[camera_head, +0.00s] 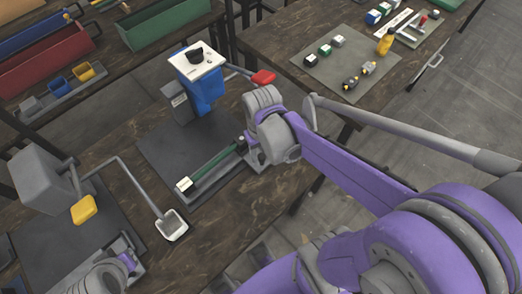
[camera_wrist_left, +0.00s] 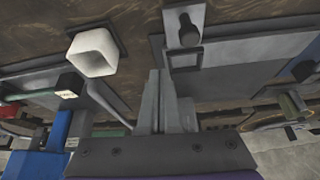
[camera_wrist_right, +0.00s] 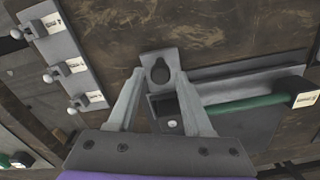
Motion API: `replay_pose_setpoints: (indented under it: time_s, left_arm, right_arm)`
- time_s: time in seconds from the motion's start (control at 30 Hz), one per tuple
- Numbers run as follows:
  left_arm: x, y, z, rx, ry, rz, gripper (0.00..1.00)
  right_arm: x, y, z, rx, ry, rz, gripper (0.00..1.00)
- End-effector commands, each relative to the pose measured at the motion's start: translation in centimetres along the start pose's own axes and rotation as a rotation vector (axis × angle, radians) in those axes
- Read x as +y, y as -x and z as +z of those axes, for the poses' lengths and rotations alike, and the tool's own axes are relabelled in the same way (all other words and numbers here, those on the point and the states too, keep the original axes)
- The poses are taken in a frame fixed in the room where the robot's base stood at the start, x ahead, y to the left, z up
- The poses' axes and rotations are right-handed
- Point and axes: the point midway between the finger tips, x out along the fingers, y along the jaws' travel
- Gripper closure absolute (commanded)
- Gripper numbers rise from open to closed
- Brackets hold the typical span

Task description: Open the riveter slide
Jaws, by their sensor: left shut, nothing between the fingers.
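The blue riveter (camera_head: 203,90) with a white top and a red-tipped lever stands on a dark base plate. Its slide, a grey rail with a green bar (camera_head: 215,168) and a white-and-black end block, lies in front of it. My right gripper (camera_head: 250,142) is at the slide's right end. Contact is unclear. My left gripper (camera_wrist_left: 162,85) is shut and empty; its fingertips are hard to make out in the head view.
A grey press (camera_head: 45,178) with a yellow-tipped lever (camera_head: 84,209) and a white square cup (camera_head: 172,225) stands at left. A side table at upper right holds a mat (camera_head: 325,72) with small parts. Coloured bins (camera_head: 165,22) stand at the back.

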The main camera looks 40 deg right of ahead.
Motion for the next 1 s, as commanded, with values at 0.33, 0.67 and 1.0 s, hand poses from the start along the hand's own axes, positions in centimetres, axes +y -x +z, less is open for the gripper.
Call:
replay_pose_setpoints:
  time_s: [0.33,0.67,1.0]
  left_arm:
    - [0.0,0.0,0.0,0.0,0.0,0.0,1.0]
    - [0.0,0.9,-0.9,0.007,0.0,0.0,1.0]
    - [0.0,1.5,-1.4,0.012,0.0,0.0,1.0]
  right_arm:
    - [0.0,0.1,0.0,0.0,0.0,-0.001,0.39]
    - [0.0,5.2,0.0,0.001,-0.001,-0.001,0.39]
    - [0.0,10.3,0.0,0.0,-0.001,-0.001,0.39]
